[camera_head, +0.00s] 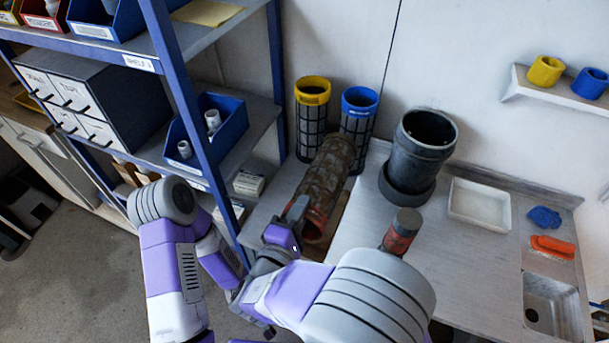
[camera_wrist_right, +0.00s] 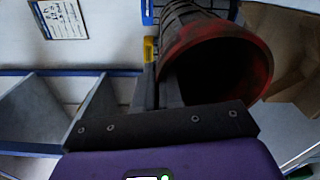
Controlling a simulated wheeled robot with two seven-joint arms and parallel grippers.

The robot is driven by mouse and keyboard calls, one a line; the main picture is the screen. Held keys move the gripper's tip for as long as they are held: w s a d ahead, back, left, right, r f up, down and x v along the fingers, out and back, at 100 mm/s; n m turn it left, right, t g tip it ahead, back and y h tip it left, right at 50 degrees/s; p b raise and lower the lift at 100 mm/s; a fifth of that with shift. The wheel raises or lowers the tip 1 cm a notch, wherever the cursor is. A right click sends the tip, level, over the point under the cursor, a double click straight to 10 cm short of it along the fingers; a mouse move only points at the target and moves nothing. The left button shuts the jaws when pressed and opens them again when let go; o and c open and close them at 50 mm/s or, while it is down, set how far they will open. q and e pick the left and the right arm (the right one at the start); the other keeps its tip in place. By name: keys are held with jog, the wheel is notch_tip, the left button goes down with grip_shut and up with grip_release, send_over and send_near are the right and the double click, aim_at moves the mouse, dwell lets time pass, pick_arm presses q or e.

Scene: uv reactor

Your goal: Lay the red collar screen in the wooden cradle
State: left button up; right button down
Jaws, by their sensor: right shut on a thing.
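The red collar screen (camera_head: 332,172) is a dirty brown mesh cylinder with a worn red collar at its near end. It lies tilted over the left part of the bench, its far end by the upright screens. My right gripper (camera_head: 297,209) is shut on it at the collar end. In the right wrist view the open red collar (camera_wrist_right: 258,62) stands right beside the gripper's fingers (camera_wrist_right: 160,85). Brown wood of the cradle (camera_head: 338,216) shows just right of the screen; most of it is hidden. Whether the screen touches it I cannot tell. My left gripper is not visible.
A yellow-collared screen (camera_head: 312,90) and a blue-collared screen (camera_head: 359,100) stand upright behind. A dark reactor vessel (camera_head: 420,145), a red-and-grey bottle-like object (camera_head: 401,232) and a white tray (camera_head: 479,204) stand to the right. Blue shelving (camera_head: 190,95) is close on the left.

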jog(key=shift+w, duration=0.15)
jog(key=shift+s+f+b, duration=0.25)
jog(key=shift+f+b, duration=0.25)
jog(key=shift+f, duration=0.45)
notch_tip(320, 180, down, 7)
jog(key=b, duration=0.7)
jog(key=shift+w+f, duration=0.1)
jog(key=shift+f, duration=0.05)
jog(key=c, duration=1.2)
grip_release()
